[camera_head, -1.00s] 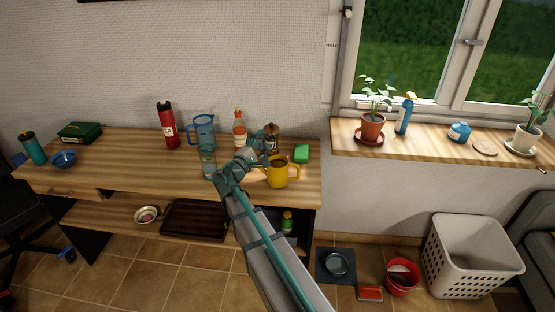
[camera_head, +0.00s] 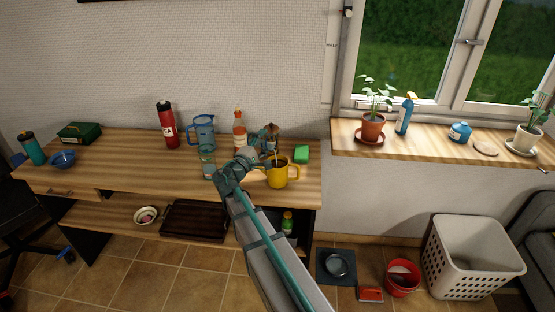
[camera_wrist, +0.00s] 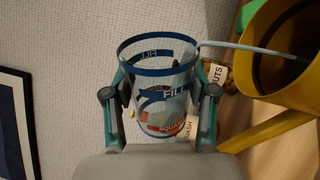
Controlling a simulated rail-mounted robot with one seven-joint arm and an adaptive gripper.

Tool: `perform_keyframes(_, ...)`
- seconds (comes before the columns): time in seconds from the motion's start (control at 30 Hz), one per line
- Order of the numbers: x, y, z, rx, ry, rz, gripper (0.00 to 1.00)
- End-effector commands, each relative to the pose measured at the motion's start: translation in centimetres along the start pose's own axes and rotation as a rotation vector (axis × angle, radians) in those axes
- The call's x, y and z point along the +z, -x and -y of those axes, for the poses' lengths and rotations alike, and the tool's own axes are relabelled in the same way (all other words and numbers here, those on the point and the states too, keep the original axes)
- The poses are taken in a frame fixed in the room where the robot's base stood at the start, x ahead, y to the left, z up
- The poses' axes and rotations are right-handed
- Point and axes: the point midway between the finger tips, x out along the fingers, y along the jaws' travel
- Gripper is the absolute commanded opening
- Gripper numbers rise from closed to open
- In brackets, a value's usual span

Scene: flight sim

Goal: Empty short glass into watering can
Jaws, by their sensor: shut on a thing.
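The short glass (camera_wrist: 160,85), clear with blue bands and "FILL" lettering, is between the fingers of my gripper (camera_wrist: 158,105) in the wrist view. My gripper (camera_head: 268,143) is shut on it, above and beside the yellow watering can (camera_head: 279,177) in the head view. The glass is tipped toward the can. A thin pale-blue stream (camera_wrist: 245,47) runs from its rim into the open top of the watering can (camera_wrist: 262,75). How much liquid is left in the glass is hard to tell.
On the desk (camera_head: 120,165) near my arm stand a clear glass (camera_head: 207,162), a blue pitcher (camera_head: 203,131), an orange bottle (camera_head: 239,128) and a green sponge-like block (camera_head: 301,153). A red flask (camera_head: 166,124) stands farther left. The desk's left-middle is mostly clear.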

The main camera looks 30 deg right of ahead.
Motion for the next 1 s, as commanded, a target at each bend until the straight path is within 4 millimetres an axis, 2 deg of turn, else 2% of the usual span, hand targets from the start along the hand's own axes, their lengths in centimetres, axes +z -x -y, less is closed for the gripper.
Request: perform_keyframes(1.0,0.78,0.01,0.11,0.001,-0.103,0.014,0.11)
